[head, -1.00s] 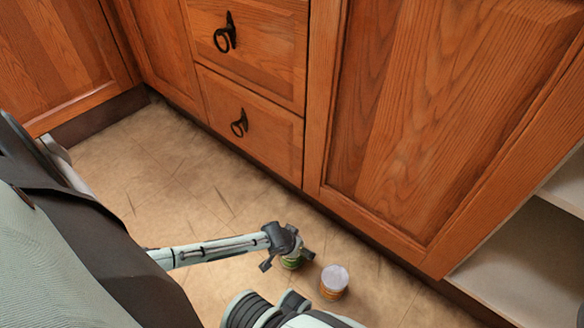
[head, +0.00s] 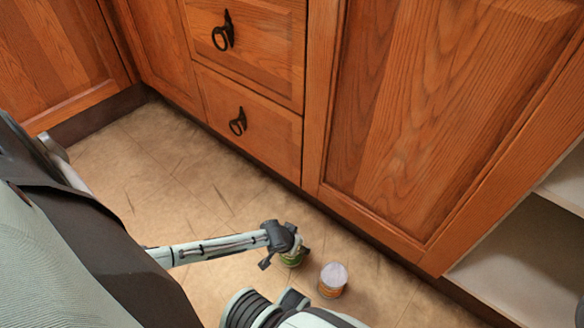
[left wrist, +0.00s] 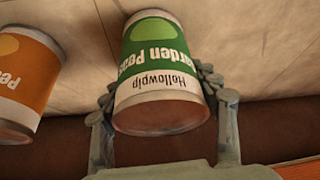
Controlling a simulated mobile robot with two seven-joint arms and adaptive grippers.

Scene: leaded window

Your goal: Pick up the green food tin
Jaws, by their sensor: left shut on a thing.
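The green food tin (head: 293,262) stands on the floor in the head view, partly hidden by my left gripper (head: 285,256). Whether the tin's base is clear of the floor cannot be told. My right gripper is not in view.
An orange-labelled tin (head: 333,280) stands close to the right of the green one; it also shows in the left wrist view (left wrist: 25,80). Wooden cabinets with drawers (head: 250,115) rise behind. An open white shelf (head: 520,260) is at right. Floor at left is clear.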

